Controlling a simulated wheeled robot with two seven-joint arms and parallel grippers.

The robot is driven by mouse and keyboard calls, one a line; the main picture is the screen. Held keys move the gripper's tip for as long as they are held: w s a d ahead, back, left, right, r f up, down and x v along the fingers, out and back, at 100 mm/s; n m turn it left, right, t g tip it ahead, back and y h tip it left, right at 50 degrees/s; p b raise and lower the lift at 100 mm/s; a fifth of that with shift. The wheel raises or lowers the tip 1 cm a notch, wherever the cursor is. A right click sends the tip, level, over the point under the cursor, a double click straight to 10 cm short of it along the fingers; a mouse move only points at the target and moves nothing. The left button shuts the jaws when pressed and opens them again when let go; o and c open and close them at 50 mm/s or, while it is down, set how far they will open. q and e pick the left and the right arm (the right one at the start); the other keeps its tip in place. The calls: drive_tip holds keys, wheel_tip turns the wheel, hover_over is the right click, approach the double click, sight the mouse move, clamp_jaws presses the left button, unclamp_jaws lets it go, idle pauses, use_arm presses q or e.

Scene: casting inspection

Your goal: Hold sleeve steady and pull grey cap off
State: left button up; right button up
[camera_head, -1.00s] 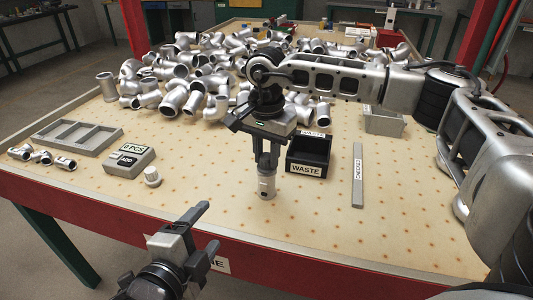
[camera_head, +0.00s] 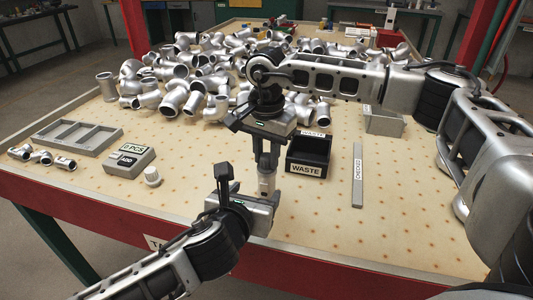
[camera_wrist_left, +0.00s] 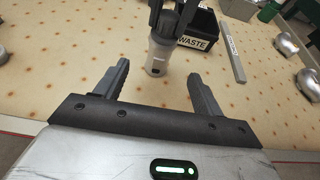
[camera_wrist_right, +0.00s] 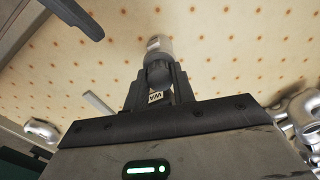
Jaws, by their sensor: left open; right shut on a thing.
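A black WASTE box (camera_head: 309,154) stands close behind right of the sleeve. A CHECKED strip (camera_head: 357,176) lies further right. Many pipe fittings (camera_head: 180,72) are piled behind.

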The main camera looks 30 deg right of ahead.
sight(263, 182)
use_arm(q)
drive_tip(key=x, duration=0.8)
drive_tip(key=shift+w+d+f, duration=0.1)
drive_tip(key=shift+w+d, duration=0.05)
drive_tip(key=shift+d, duration=0.05)
drive_tip(key=c, duration=1.4)
drive_tip(key=shift+o, duration=0.2)
drive_tip(key=o, duration=1.4)
drive_tip(key=shift+c, duration=0.2)
drive_tip(key=shift+a, duration=0.1)
drive_tip(key=shift+v, duration=0.85)
